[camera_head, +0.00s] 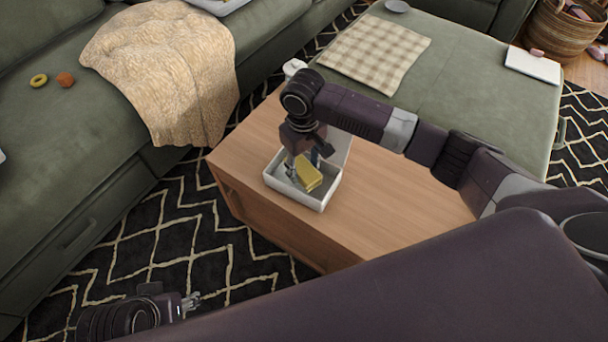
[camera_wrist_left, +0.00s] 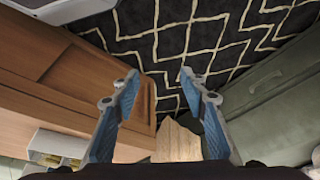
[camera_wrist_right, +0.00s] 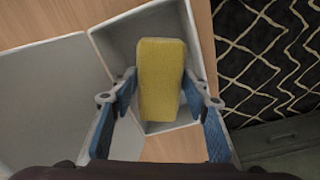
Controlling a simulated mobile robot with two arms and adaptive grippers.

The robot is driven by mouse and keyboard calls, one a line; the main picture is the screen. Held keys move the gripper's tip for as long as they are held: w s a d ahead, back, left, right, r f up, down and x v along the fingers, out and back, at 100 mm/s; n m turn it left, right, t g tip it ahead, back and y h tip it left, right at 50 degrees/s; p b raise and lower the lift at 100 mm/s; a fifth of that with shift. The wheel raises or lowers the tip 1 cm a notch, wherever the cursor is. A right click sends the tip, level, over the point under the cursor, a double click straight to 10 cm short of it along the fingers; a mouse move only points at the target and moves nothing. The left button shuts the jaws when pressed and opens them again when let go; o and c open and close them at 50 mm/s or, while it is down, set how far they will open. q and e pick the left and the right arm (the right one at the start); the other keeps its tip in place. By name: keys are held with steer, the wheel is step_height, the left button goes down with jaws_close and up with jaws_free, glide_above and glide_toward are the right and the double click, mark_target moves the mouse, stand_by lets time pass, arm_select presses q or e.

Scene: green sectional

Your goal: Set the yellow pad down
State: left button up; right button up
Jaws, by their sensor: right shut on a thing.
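The yellow pad (camera_head: 308,173) is a small block inside the open white box (camera_head: 319,204) on the wooden table. My right gripper (camera_head: 308,164) points down into the box and is shut on the pad. In the right wrist view the pad (camera_wrist_right: 161,80) sits between the two blue fingers, over the box's grey interior (camera_wrist_right: 120,45). Whether the pad touches the box floor I cannot tell. My left gripper (camera_head: 190,301) is low at the front left, over the rug. In the left wrist view its fingers (camera_wrist_left: 158,88) are apart with nothing between them.
The wooden table (camera_head: 400,205) has free room right of the box. The box's lid (camera_wrist_right: 40,95) stands open beside it. A green sofa (camera_head: 60,140) with a beige blanket (camera_head: 175,70) is at left. A green ottoman (camera_head: 470,75) with a checked cloth (camera_head: 375,52) is behind.

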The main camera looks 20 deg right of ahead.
mark_target(304, 169)
steer(key=shift+f, duration=0.3)
step_height(304, 169, down, 3)
steer(key=shift+r+b, duration=0.2)
steer(key=shift+b, duration=0.35)
steer(key=shift+f, duration=0.2)
arm_select(q)
steer(key=shift+s, duration=0.15)
steer(key=shift+r, duration=0.15)
arm_select(e)
steer(key=o, duration=0.7)
steer(key=shift+f, duration=0.1)
steer(key=shift+o, duration=0.2)
